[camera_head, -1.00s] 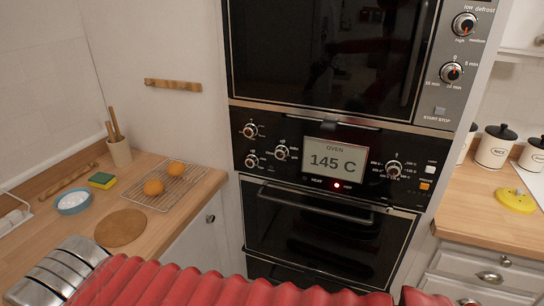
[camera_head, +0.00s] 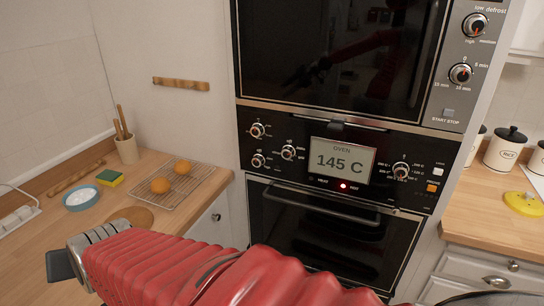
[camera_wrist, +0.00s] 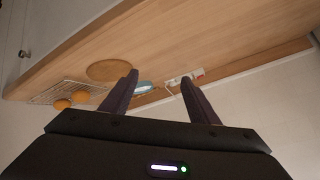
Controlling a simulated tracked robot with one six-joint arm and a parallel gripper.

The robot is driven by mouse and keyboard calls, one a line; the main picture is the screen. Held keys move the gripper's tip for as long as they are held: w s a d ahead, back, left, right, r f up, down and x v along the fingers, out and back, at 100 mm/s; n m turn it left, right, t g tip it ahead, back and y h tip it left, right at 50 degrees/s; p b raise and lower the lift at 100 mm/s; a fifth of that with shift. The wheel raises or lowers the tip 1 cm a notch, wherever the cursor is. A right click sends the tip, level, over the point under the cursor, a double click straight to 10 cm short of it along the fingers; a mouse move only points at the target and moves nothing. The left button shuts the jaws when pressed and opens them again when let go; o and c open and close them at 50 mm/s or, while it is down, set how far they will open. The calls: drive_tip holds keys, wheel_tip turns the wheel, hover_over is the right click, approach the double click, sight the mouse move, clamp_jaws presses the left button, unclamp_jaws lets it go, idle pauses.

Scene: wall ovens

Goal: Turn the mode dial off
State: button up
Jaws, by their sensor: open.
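The oven control panel (camera_head: 330,158) is black and has several silver dials. An upper left dial (camera_head: 257,130), a lower left dial (camera_head: 258,160) and a middle dial (camera_head: 288,152) sit left of the display (camera_head: 343,160), which reads "OVEN 145 C". A larger dial (camera_head: 401,171) sits right of it. The dial labels are too small to read, so I cannot tell which is the mode dial. My gripper (camera_wrist: 159,78) is open and empty in the wrist view, pointing over the left counter, away from the panel. In the head view its fingers are not clear.
A microwave with two dials is above the oven; the oven door handle (camera_head: 320,204) juts out below the panel. The left counter holds a wire rack (camera_head: 172,184) with two orange round items, a sponge (camera_head: 110,178) and a bowl (camera_head: 82,198). Canisters stand right.

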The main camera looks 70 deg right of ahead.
drive_tip(key=d+m+h, duration=0.5)
drive_tip(key=d+m, duration=0.2)
drive_tip(key=d, duration=0.9)
drive_tip(key=m+g+h, duration=1.1)
drive_tip(key=m+g, duration=0.1)
drive_tip(key=m, duration=0.4)
approach(286, 155)
drive_tip(key=a, duration=0.5)
drive_tip(key=shift+d+r, duration=0.1)
drive_tip(key=shift+r, duration=0.15)
drive_tip(key=shift+t, duration=0.3)
drive_tip(key=d, duration=0.9)
drive_tip(key=s+d, duration=0.1)
drive_tip(key=d, duration=0.3)
drive_tip(key=shift+s+d, duration=0.1)
drive_tip(key=shift+d, duration=0.3)
